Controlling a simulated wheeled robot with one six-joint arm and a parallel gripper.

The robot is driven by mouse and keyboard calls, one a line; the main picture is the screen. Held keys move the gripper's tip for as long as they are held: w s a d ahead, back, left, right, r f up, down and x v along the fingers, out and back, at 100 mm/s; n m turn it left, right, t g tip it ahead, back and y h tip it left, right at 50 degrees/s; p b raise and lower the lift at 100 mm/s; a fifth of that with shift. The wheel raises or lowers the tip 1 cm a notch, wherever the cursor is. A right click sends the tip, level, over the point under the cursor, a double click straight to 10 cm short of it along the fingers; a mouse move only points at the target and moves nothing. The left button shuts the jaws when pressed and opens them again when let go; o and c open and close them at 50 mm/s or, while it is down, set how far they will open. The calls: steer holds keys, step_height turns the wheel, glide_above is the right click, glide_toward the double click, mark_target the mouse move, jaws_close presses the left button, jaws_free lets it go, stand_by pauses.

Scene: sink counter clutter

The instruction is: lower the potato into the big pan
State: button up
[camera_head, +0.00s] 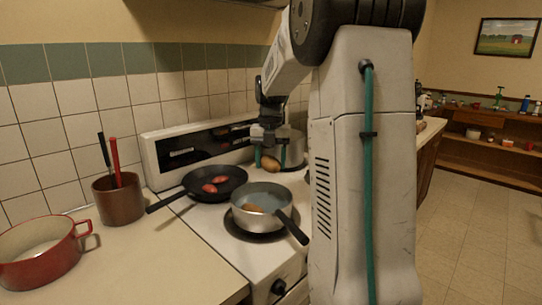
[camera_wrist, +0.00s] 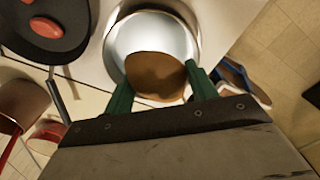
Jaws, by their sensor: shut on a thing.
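My gripper (camera_head: 270,157) is shut on a brown potato (camera_head: 270,164), held between its green fingers. The potato also shows in the wrist view (camera_wrist: 153,72), with the steel pan (camera_wrist: 122,42) beneath it. In the head view the steel pan (camera_head: 262,191) stands on the front of the stove, its dark handle towards the lower right. The potato is in the air above and beyond this pan's far rim. Something brown (camera_head: 253,208) lies inside the pan; I cannot tell exactly what. A wide black frying pan (camera_head: 232,176) holds red pieces (camera_head: 215,184).
A steel pot (camera_head: 293,148) stands at the back of the stove, partly hidden by my gripper. A brown crock with utensils (camera_head: 118,198) and a red pot (camera_head: 40,258) stand on the left counter. The counter front is clear (camera_head: 165,265).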

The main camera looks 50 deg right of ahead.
step_height(320, 180, down, 7)
steer(key=shift+f, duration=0.15)
stand_by(1.1)
steer(key=shift+f, duration=2.8)
stand_by(1.5)
stand_by(0.4)
steer(key=o, duration=1.1)
steer(key=shift+o, duration=0.2)
step_height(320, 180, up, 8)
